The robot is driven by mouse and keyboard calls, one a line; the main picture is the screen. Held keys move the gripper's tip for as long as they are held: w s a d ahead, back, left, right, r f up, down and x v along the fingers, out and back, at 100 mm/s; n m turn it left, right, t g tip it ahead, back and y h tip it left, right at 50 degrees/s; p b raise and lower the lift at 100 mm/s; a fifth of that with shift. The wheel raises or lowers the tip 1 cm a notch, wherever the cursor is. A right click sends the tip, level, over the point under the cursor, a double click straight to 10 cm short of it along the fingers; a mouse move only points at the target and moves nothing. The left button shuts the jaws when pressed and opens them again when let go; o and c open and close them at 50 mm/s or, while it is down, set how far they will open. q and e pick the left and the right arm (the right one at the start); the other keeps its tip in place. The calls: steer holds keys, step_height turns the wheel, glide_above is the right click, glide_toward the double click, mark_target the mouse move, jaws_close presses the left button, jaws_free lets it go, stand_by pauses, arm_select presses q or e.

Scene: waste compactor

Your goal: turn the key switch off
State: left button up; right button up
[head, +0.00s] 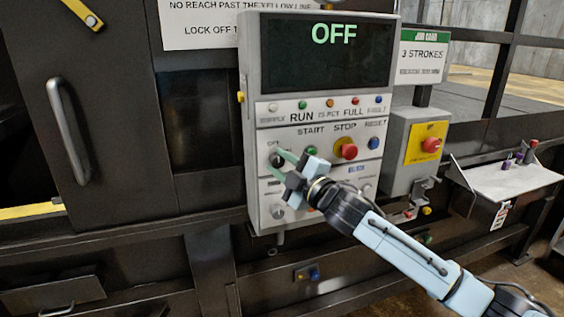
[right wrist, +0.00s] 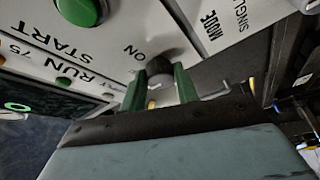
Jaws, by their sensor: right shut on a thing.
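The key switch (head: 275,160) is a dark round switch at the left of the grey control panel (head: 262,205), below the lamp row. My right gripper (head: 281,163) reaches it from the lower right, and its green fingers are shut on it. In the right wrist view the dark knob of the key switch (right wrist: 160,66) sits between the tips of the right gripper (right wrist: 160,82), beside the label ON. The fingers partly hide the key, so its exact angle is hard to tell. The panel's screen (head: 330,55) reads OFF in green. My left gripper is not in view.
A red stop button (head: 349,151) on a yellow collar and a blue button (head: 374,143) are right of the switch. A second knob (head: 278,211) is below it. A grey box with a red knob (head: 431,145) and a small shelf (head: 505,178) stand further right.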

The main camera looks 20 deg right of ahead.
steer(key=o, duration=1)
steer(key=shift+c, duration=0.2)
steer(key=b+v, duration=0.3)
steer(key=v, duration=1)
steer(key=shift+s+b, duration=0.15)
steer(key=shift+b, duration=0.2)
steer(key=shift+d+f, duration=0.1)
steer(key=shift+f, duration=0.1)
